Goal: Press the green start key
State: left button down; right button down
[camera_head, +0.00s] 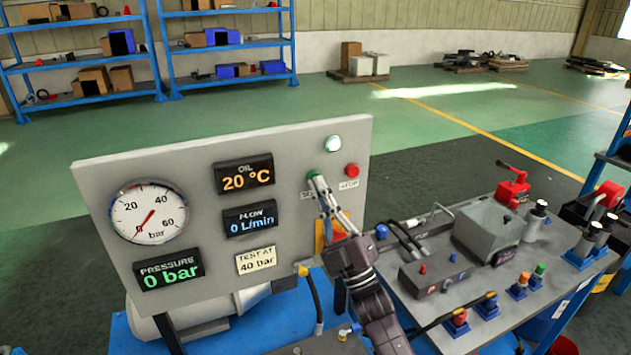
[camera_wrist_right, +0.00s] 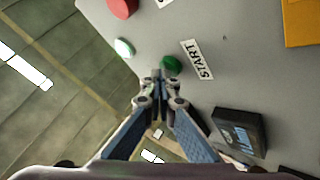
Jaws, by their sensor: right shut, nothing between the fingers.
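The green start key (camera_wrist_right: 171,64) sits on the grey panel (camera_head: 285,145), beside its white START label (camera_wrist_right: 197,60). In the head view the key (camera_head: 312,174) is mostly hidden by my right gripper (camera_head: 319,182). My right gripper is shut and empty, its fingertips (camera_wrist_right: 158,76) pointing at the panel right by the key. I cannot tell whether they touch it. The red stop key (camera_head: 352,170) is to the right of it, and a pale green-white lamp (camera_head: 333,144) sits above. My left gripper is not in view.
The panel also carries a pressure gauge (camera_head: 148,213) and displays reading 20 °C, 0 L/min and 0 bar. A bench (camera_head: 520,258) with a grey box, fittings and a red valve stands at the right. Blue shelves (camera_head: 230,48) are far behind, across open floor.

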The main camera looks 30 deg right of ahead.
jog(key=shift+s, duration=0.9)
jog(key=shift+p, duration=0.3)
jog(key=s+p, duration=0.1)
jog(key=s, duration=0.4)
jog(key=shift+a, duration=0.15)
jog(key=shift+f, duration=0.1)
